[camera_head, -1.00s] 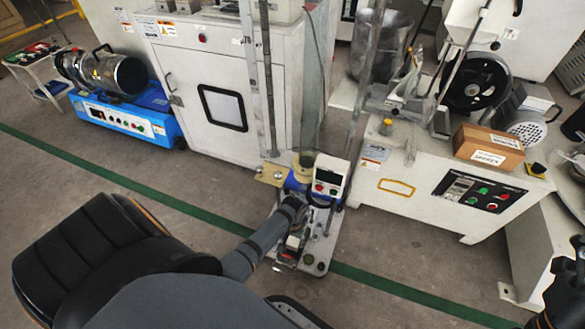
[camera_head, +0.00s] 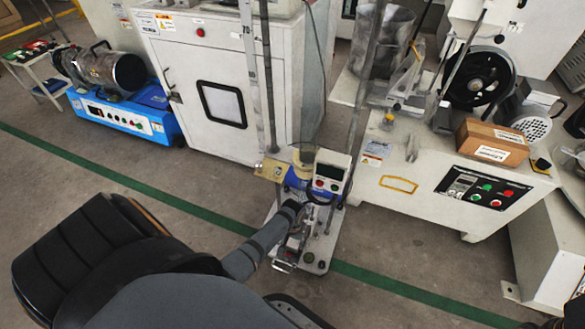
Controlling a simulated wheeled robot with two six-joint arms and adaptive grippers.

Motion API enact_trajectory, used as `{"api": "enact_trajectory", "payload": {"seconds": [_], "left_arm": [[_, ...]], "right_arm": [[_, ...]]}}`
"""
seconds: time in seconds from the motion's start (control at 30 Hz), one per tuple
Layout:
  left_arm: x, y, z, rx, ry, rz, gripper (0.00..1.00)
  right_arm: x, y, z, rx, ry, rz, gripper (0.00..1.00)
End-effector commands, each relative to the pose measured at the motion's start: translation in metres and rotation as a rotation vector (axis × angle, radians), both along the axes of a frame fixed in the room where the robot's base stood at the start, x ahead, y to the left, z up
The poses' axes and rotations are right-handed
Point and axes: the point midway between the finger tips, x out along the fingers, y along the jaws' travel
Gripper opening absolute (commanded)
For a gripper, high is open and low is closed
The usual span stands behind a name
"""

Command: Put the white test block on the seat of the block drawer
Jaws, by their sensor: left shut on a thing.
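My left gripper (camera_head: 294,240) is at the front of a small test machine (camera_head: 318,240) with a pale base plate, blue body and white display box. It points down over the front part of the base and is shut on a small pale thing, which fits the white test block but is mostly hidden by the fingers. A silvery, drawer-like metal part (camera_head: 284,266) sticks out at the base's front edge, just below the gripper. The seat cannot be made out, nor whether the block touches it. My right gripper is out of view.
Tall metal posts (camera_head: 268,110) rise behind the test machine. A white cabinet (camera_head: 195,70) stands behind it, and a white machine with buttons (camera_head: 425,185) and a brown carton (camera_head: 492,142) stands at right. Open floor (camera_head: 400,250) with a green line lies in front.

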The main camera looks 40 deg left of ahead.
Motion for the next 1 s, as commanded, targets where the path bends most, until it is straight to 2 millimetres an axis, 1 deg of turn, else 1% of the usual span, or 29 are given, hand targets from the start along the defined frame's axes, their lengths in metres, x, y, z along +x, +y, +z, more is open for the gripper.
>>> {"api": "enact_trajectory", "payload": {"seconds": [0.77,0.8,0.93,0.97,1.0], "left_arm": [[0.0008,-0.0001,-0.0032,0.0,-0.001,0.0,0.01],[0.0007,-0.0001,-0.0032,0.0,-0.001,0.0,0.61],[0.0006,-0.0002,-0.0033,0.0,-0.001,0.0,0.79],[0.0004,-0.0001,-0.0033,0.0,-0.001,0.0,0.82],[0.0003,-0.0001,-0.0034,0.0,-0.001,0.0,0.82]], "right_arm": [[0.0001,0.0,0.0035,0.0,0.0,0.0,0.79],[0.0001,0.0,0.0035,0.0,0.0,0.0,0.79],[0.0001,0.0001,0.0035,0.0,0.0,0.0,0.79],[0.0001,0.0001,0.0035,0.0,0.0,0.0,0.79],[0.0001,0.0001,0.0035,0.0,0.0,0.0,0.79]]}}
